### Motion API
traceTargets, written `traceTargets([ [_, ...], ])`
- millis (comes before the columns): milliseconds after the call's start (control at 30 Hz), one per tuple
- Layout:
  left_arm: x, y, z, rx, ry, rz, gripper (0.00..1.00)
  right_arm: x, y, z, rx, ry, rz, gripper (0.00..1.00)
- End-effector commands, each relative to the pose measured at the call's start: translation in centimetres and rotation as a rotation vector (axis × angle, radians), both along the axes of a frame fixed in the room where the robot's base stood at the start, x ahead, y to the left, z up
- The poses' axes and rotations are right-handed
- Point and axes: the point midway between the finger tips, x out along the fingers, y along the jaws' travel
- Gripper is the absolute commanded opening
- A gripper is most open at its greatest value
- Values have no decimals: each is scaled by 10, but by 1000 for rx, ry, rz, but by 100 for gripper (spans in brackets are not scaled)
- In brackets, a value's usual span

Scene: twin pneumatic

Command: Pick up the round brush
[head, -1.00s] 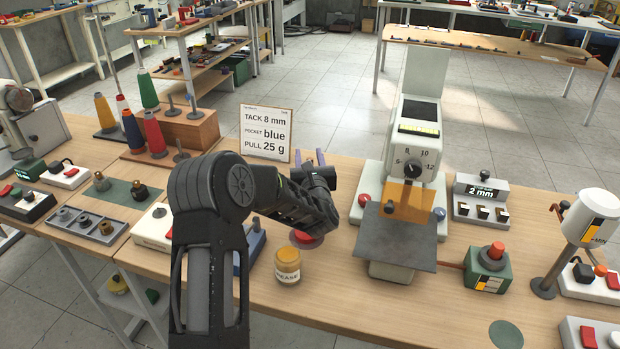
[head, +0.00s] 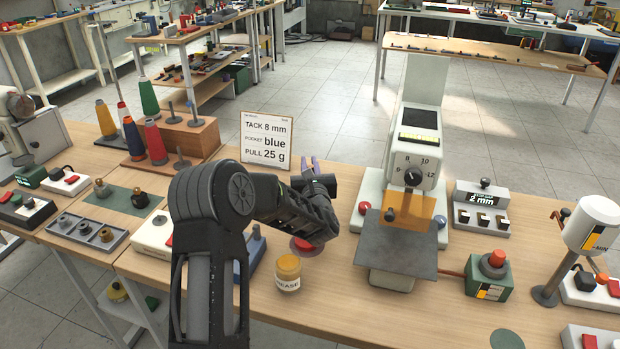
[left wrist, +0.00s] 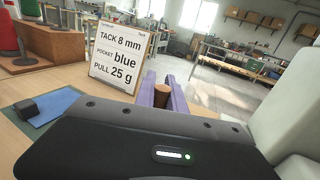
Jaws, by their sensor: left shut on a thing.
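My left gripper (head: 311,167) has purple fingers and is above the bench, left of the white press machine. In the left wrist view the fingers (left wrist: 166,92) are closed on a small brown round piece (left wrist: 161,96), which I take to be the round brush. Only its upper end shows; the rest is hidden behind the gripper body. The brush cannot be made out in the head view, and whether it touches the bench cannot be told. My right gripper is not in view.
A sign card (head: 267,137) stands behind the gripper. The white press (head: 408,175) is close on the right. A grease jar (head: 288,273) and a red round thing (head: 303,243) are in front. A blue mat (left wrist: 52,106) lies left in the wrist view.

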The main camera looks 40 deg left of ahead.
Motion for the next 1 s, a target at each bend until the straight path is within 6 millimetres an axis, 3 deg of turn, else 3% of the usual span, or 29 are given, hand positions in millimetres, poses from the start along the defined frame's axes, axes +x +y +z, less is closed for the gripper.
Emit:
traceTargets([
  [267, 0, 1, 23, 1, -4, 1, 0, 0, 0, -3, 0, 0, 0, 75],
  [633, 0, 0, 90, 1, -3, 0, 0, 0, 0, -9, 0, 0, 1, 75],
  [1000, 0, 0, 100, 1, 1, 0, 0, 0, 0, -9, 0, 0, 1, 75],
])
